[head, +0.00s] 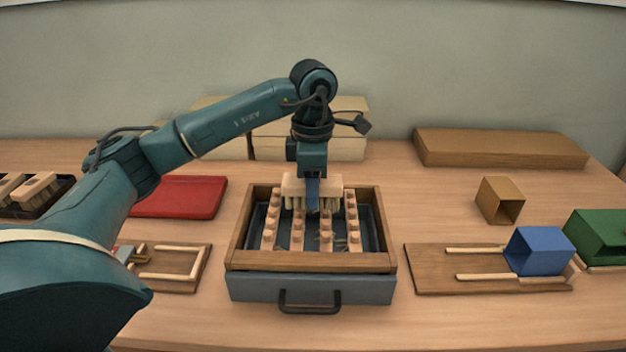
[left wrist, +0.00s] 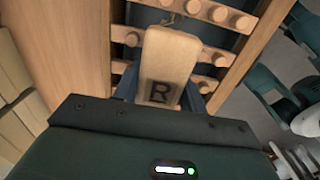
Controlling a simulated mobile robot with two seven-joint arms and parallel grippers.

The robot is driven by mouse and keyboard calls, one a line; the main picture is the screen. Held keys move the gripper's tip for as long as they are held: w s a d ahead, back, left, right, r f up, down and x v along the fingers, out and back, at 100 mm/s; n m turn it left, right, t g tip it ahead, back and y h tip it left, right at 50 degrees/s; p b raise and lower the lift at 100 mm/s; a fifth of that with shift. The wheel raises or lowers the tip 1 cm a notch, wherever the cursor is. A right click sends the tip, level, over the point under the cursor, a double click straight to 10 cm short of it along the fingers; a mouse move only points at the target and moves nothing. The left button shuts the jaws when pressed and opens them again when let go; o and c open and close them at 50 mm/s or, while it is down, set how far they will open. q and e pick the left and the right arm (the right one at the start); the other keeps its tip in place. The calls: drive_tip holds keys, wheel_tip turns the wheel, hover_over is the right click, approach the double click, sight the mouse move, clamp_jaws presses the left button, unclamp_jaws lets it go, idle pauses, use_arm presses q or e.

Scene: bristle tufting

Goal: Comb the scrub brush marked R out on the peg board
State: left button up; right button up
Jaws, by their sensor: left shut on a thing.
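The scrub brush (head: 331,185) has a pale wooden block with bristles pointing down. My left gripper (head: 313,194) is shut on the block from above. The peg board (head: 298,238) has several pegged wooden bars inside a wooden frame over a dark tray. The brush is over the far part of the bars. Its bristle tips reach about peg height, but I cannot tell whether they touch. My right gripper is not in view.
A grey drawer with a dark handle (head: 310,302) fronts the frame. A dark tray of brushes (head: 65,187) is at far left, near a red mat (head: 185,197). Wooden boards flank the frame; a blue box (head: 538,250) sits on the right one. A brown box (head: 499,200) stands behind.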

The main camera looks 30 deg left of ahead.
use_arm(q)
drive_tip(key=shift+s+d+f, duration=0.1)
drive_tip(key=shift+s+d, duration=0.45)
drive_tip(key=shift+s, duration=0.35)
drive_tip(key=shift+w+a, duration=0.55)
drive_tip(key=shift+w, duration=0.35)
drive_tip(key=shift+w+a, duration=0.55)
drive_tip(key=shift+w, duration=0.3)
drive_tip(key=shift+r+p, duration=2.5)
drive_tip(key=shift+r, duration=0.65)
